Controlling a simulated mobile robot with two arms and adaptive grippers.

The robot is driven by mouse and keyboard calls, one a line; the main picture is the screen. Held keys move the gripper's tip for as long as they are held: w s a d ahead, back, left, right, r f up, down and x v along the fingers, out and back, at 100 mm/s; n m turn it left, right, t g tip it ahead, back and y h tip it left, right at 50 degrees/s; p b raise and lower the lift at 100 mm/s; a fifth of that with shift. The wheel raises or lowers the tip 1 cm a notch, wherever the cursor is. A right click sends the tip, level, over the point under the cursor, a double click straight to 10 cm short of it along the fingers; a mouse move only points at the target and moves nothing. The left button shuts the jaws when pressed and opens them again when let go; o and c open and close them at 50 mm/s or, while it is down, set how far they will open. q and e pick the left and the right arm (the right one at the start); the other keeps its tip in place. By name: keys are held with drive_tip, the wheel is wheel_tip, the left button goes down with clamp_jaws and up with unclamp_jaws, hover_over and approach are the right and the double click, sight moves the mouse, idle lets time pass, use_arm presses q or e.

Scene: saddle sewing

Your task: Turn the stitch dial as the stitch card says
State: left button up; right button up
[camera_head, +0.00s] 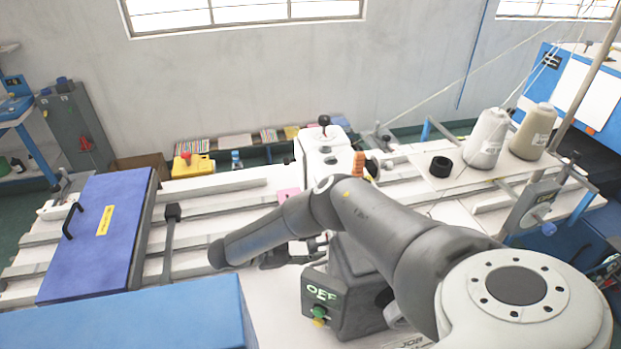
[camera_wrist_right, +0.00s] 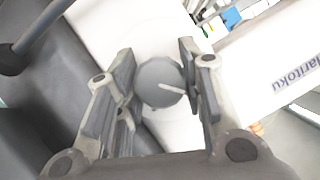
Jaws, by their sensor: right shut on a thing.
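The stitch dial (camera_wrist_right: 158,80) is a round grey knob in the right wrist view, with a pale pointer line running toward the right and slightly down. My right gripper (camera_wrist_right: 160,90) has its two fingers on either side of the dial and is shut on it. In the head view my right gripper (camera_head: 290,254) is low at the sewing machine (camera_head: 322,148), mostly hidden by my arm, and the dial is hidden. A white card with "JOB" on it (camera_head: 410,343) shows at the bottom edge, cut off; its setting cannot be read. My left gripper is out of view.
A dark box marked OFF (camera_head: 345,290) with a green button stands close to my right arm. A blue panel (camera_head: 98,235) lies at the left. Thread cones (camera_head: 487,138) stand at the right. A pink piece (camera_head: 289,195) lies beside the machine.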

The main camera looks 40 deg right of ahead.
drive_tip(key=m+t+h, duration=0.1)
drive_tip(key=m, duration=0.1)
drive_tip(key=shift+m, duration=0.3)
drive_tip(key=m+t+h, duration=0.1)
drive_tip(key=m, duration=0.1)
drive_tip(key=shift+m+h, duration=0.3)
drive_tip(key=m+t+h, duration=0.1)
drive_tip(key=m+h, duration=0.1)
drive_tip(key=m, duration=0.1)
drive_tip(key=shift+m, duration=0.4)
drive_tip(key=shift+m+h, duration=0.5)
drive_tip(key=shift+m, duration=1.2)
drive_tip(key=shift+g, duration=0.3)
drive_tip(key=o, duration=1)
drive_tip(key=shift+o, duration=0.2)
